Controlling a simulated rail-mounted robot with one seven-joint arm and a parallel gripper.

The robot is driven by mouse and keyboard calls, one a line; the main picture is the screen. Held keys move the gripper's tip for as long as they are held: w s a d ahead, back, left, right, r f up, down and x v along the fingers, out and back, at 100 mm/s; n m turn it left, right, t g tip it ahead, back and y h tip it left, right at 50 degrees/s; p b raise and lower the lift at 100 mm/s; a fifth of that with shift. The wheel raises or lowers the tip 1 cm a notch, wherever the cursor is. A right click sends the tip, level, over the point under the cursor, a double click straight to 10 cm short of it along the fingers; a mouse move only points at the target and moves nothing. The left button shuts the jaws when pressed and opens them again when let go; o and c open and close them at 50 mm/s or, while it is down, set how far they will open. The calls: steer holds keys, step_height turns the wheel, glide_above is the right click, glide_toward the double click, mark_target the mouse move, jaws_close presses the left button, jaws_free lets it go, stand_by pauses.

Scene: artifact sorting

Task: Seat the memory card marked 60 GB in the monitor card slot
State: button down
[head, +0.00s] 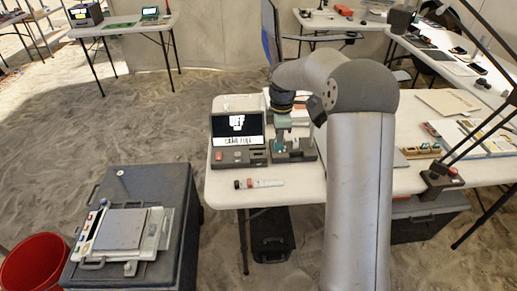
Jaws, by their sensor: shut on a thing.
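The monitor (237,125) stands near the table's left end, its lit screen showing white graphics and text. Its dark base (227,157) has red and white controls; I cannot make out the card slot. My gripper (281,143) points down just right of the monitor, at the left part of a grey block-like holder (300,151). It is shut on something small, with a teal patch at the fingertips. I cannot tell whether this is the 60 GB card, and no card marking is readable. Whether the held thing touches the holder is unclear.
A marker-like item (266,183) lies at the white table's (222,193) front edge. Books and a lamp (437,180) stand at right. A dark case (182,185) with a grey device (122,229) on top stands at left, beside a red bin (35,264). My arm hides the table's middle.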

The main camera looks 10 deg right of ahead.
steer(key=w+a+f, duration=0.1)
steer(key=w+f, duration=0.1)
steer(key=w+a+f+p, duration=0.1)
steer(key=w+a+f, duration=0.1)
steer(key=w+f, duration=0.1)
steer(key=w+a+f, duration=0.2)
steer(key=w, duration=0.1)
steer(key=shift+a+f+p, duration=0.1)
steer(key=shift+f+p, duration=0.2)
steer(key=shift+f, duration=0.1)
step_height(320, 180, down, 3)
steer(key=shift+f, duration=0.1)
